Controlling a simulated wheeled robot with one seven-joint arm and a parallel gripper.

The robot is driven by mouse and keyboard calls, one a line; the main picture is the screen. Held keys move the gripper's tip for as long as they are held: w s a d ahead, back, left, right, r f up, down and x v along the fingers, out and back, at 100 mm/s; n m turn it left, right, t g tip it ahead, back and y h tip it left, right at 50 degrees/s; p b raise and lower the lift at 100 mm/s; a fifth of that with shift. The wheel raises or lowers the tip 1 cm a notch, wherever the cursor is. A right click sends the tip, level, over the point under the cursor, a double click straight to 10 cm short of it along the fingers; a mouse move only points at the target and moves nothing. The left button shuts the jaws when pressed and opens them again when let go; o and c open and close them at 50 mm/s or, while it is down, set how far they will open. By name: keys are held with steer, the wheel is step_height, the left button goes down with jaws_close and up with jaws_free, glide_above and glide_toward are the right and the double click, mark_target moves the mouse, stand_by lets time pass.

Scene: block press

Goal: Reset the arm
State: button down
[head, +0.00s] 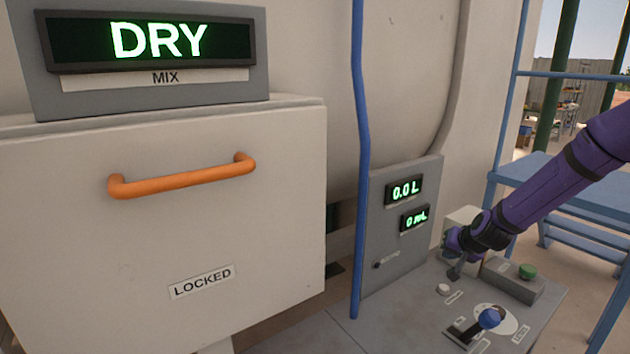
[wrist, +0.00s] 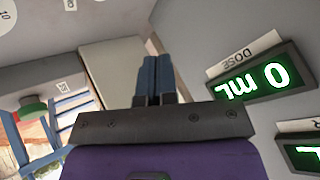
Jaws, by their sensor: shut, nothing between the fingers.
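My purple arm reaches in from the right in the head view. My gripper (head: 455,270) is over the grey control panel (head: 400,318), near a small white knob (head: 443,289). In the wrist view my gripper (wrist: 158,60) has its two blue fingers together with nothing between them. The dose display (wrist: 258,83) reading "0 mL" is to the right of the fingers there. In the head view two green displays read "0.0 L" (head: 403,190) and "0 mL" (head: 415,217).
A large display (head: 155,42) reads "DRY" above a pale door with an orange handle (head: 182,180) and a "LOCKED" label (head: 202,282). A blue lever knob (head: 489,318) and a green button (head: 527,271) are on the panel. A blue pipe (head: 360,150) stands left of it.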

steer(key=s+a+r+n+g+h, duration=0.15)
steer(key=s+a+r, duration=0.25)
steer(key=s+r, duration=0.6)
steer(key=s+a+r+n+g+h, duration=0.1)
steer(key=s+a+r+n, duration=0.2)
steer(key=s+r, duration=1.1)
steer(key=s, duration=0.6)
steer(key=s+a+r, duration=0.1)
steer(key=s+r, duration=0.4)
steer(key=s, duration=0.5)
steer(key=shift+s+y, duration=0.35)
steer(key=shift+a, duration=0.15)
